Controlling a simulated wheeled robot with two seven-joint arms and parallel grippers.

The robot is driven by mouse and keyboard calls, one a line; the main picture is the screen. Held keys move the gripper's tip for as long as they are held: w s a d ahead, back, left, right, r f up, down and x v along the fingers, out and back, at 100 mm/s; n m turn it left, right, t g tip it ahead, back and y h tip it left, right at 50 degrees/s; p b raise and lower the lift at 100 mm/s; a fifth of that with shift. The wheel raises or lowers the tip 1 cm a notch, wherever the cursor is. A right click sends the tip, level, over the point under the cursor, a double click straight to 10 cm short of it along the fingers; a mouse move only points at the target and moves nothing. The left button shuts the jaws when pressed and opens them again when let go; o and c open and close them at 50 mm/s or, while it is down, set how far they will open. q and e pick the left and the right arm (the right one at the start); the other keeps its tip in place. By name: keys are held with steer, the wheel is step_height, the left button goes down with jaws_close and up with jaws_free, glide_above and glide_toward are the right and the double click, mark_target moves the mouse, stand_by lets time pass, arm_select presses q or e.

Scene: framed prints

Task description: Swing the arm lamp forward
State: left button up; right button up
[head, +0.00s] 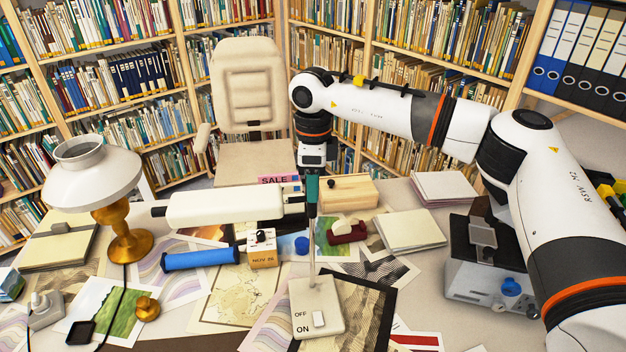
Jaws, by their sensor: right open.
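The arm lamp stands on the desk, with a pale base (307,292) marked OFF and ON and a thin upright pole (312,250). Its long white head (225,207) reaches left from near the top of the pole, level, with a dark tip at its left end. My right gripper (312,198) points down at the pole's top, close beside the head's right end. Its jaws are open, and its teal finger overlaps the pole in the picture. I cannot tell whether it touches the lamp. My left gripper is out of view.
A brass table lamp (130,246) with a white shade stands at left. A blue cylinder (200,259), a date block (262,250), a tape dispenser (347,232) and a wooden box (345,193) lie near the arm lamp. Prints cover much of the desk. A chair (250,85) stands behind.

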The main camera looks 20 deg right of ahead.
steer(key=shift+s+f, duration=0.1)
steer(key=shift+f, duration=0.55)
jaws_close()
